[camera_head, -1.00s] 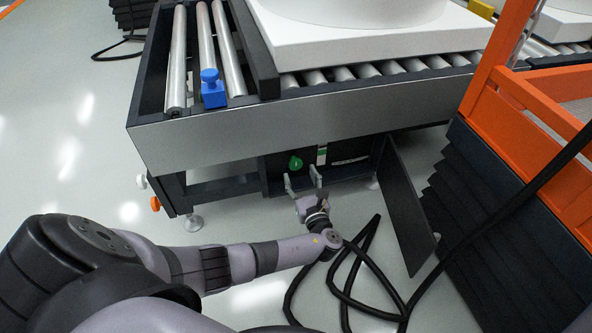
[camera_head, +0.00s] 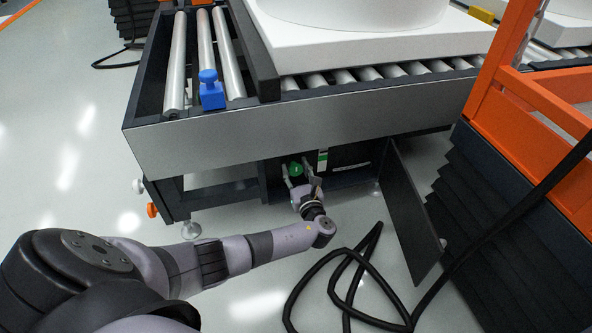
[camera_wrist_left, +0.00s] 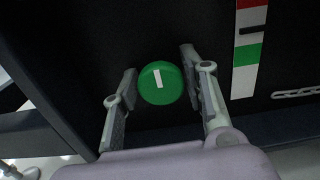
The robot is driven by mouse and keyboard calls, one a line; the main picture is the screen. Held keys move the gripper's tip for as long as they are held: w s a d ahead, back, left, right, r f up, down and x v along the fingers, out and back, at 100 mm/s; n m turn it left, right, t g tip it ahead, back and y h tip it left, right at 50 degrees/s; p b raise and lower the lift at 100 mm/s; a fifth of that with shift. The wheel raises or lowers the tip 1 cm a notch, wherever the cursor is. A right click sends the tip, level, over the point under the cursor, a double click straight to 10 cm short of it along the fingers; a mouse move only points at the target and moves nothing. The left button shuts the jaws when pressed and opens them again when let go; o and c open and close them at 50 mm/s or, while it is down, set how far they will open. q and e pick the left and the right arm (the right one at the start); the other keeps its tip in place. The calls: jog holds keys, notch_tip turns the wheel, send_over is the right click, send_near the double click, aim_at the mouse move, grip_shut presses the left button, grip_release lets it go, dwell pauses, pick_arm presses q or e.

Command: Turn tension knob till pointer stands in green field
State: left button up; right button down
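The tension knob (camera_wrist_left: 161,83) is a green disc with a white bar mark, on a dark panel under the conveyor; it also shows in the head view (camera_head: 295,170). The bar stands nearly upright with a slight tilt. My left gripper (camera_head: 298,174) is open, with one finger on each side of the knob; gaps show between fingers and knob. To the right is a scale (camera_wrist_left: 245,75) with red, white and green bands. Its dark pointer (camera_wrist_left: 253,31) lies in the white band between red and green, nearer the red. My right gripper is not in view.
An open dark door (camera_head: 411,211) stands right of the panel. A black cable (camera_head: 345,290) loops on the floor below it. The conveyor's grey side beam (camera_head: 290,132) is above my gripper. An orange frame (camera_head: 520,110) with dark bellows stands at the right.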

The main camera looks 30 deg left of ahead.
pick_arm(q)
jog(key=c, duration=0.7)
jog(key=shift+n, duration=1.4)
jog(key=n+b, duration=0.1)
jog(key=n, duration=0.2)
jog(key=shift+s+f+n, duration=0.1)
jog(key=shift+f+n, duration=0.05)
jog(key=shift+n, duration=0.25)
jog(key=n+b, duration=0.1)
jog(key=n, duration=0.3)
jog(key=shift+n+b, duration=0.9)
jog(key=shift+n, duration=0.7)
jog(key=shift+a, duration=0.1)
